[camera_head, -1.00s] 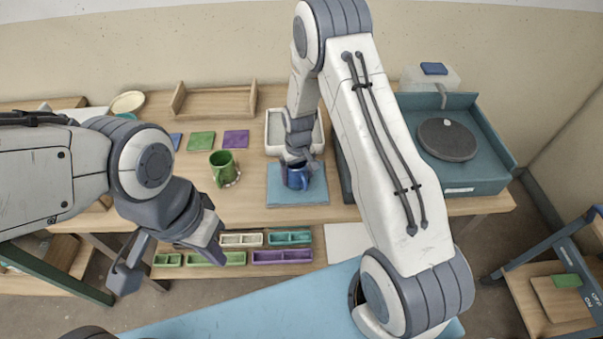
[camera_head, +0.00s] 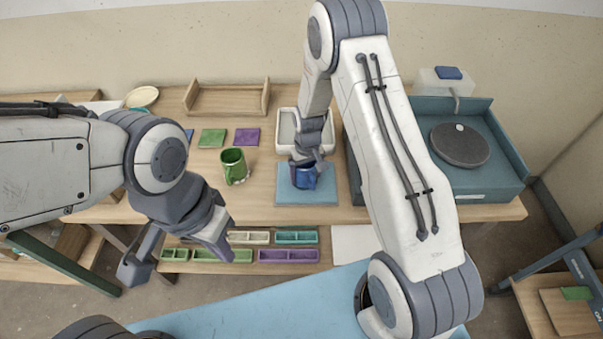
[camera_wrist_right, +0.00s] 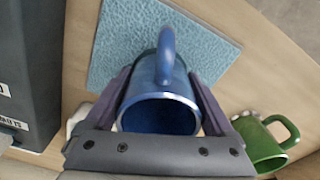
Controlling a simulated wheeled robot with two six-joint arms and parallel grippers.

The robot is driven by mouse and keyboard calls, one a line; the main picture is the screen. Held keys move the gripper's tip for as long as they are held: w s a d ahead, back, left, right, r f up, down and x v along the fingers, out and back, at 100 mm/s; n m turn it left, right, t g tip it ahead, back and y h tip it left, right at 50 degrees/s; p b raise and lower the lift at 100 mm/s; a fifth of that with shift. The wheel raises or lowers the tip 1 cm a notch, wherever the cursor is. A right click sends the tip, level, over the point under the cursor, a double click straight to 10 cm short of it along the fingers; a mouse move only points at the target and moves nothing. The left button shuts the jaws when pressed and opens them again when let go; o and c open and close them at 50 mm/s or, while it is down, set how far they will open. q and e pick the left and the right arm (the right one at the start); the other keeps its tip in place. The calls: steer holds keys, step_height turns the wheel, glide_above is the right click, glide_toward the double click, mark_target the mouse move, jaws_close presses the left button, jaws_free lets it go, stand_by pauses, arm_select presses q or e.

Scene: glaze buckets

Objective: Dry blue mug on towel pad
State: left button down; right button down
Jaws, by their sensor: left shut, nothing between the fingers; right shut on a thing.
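The blue mug (camera_head: 305,177) is at the light blue towel pad (camera_head: 294,198) in the head view. My right gripper (camera_head: 307,160) is shut on the mug from above and behind. In the right wrist view the mug (camera_wrist_right: 160,112) sits between the two fingers, its rim facing the camera and its handle upward in the picture. The pad (camera_wrist_right: 120,50) lies beyond it there; whether the mug touches it I cannot tell. My left gripper (camera_head: 215,238) is shut and empty, in front of the table's left part and away from the mug.
A green mug (camera_head: 234,166) stands left of the pad. A white basin (camera_head: 287,133) is behind the pad. Green and purple tiles (camera_head: 246,137) lie at the back left. A blue wheel unit (camera_head: 485,185) stands right. Small coloured trays (camera_head: 288,255) sit on a lower shelf.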

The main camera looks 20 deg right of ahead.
mark_target(316, 173)
steer(key=shift+s+d, duration=0.25)
steer(key=shift+d, duration=0.5)
steer(key=shift+s+d, duration=0.2)
steer(key=shift+d, duration=0.5)
steer(key=shift+w+a, duration=0.25)
steer(key=shift+a, duration=0.55)
steer(key=shift+w+a, duration=0.25)
steer(key=shift+a, duration=0.55)
steer(key=shift+w+a, duration=0.25)
steer(key=shift+a, duration=0.55)
steer(key=shift+s+d, duration=0.25)
steer(key=shift+d, duration=0.55)
steer(key=shift+s+d, duration=0.2)
steer(key=shift+d, duration=0.6)
steer(key=shift+s+d, duration=0.25)
steer(key=shift+d, duration=0.55)
steer(key=shift+r, duration=0.1)
steer(key=shift+r+p, duration=3.1)
steer(key=shift+r, duration=0.85)
